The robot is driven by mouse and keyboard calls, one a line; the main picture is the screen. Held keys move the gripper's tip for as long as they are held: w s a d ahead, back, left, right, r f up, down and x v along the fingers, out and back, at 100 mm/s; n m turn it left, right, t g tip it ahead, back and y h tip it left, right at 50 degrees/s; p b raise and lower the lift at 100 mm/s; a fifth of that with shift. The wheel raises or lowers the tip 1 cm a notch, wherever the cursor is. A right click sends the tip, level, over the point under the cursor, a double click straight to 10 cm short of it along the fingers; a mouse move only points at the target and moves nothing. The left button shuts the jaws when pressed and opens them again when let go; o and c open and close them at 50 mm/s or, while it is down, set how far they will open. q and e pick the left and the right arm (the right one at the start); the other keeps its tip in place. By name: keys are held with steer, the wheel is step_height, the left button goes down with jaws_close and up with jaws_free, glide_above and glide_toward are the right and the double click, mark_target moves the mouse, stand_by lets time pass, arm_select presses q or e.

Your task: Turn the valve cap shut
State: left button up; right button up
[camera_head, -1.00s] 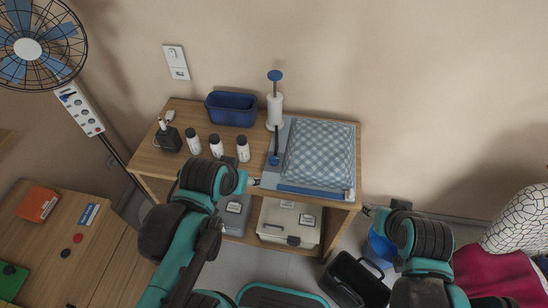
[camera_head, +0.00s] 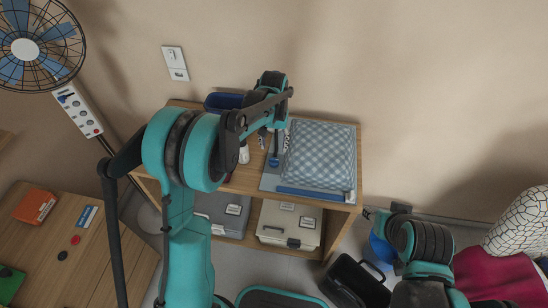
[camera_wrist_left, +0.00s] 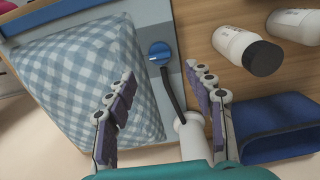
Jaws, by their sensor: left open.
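The blue round valve cap (camera_head: 274,161) lies on the left edge of a flat grey-blue bag (camera_head: 268,183) that holds a blue checked cushion (camera_head: 318,155). In the left wrist view the cap (camera_wrist_left: 159,51) shows just beyond and between my fingertips, with a dark hose running from it to a white pump (camera_wrist_left: 190,136). My left gripper (camera_head: 274,137) is open and empty above the cap; it also shows in the left wrist view (camera_wrist_left: 160,72). My right gripper (camera_head: 369,212) is right of the shelf, its jaws too small to read.
A blue bin (camera_head: 222,102) and white bottles stand left of the bag; one dark-lidded bottle (camera_wrist_left: 247,48) shows close in the wrist view. My left arm hides part of the wooden shelf top (camera_head: 183,104). Grey boxes (camera_head: 289,225) sit below.

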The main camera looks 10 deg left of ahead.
mark_target(274, 159)
arm_select(q)
step_height(274, 159, down, 8)
steer(key=b, duration=0.2)
steer(key=shift+b, duration=0.35)
steer(key=c, duration=1.2)
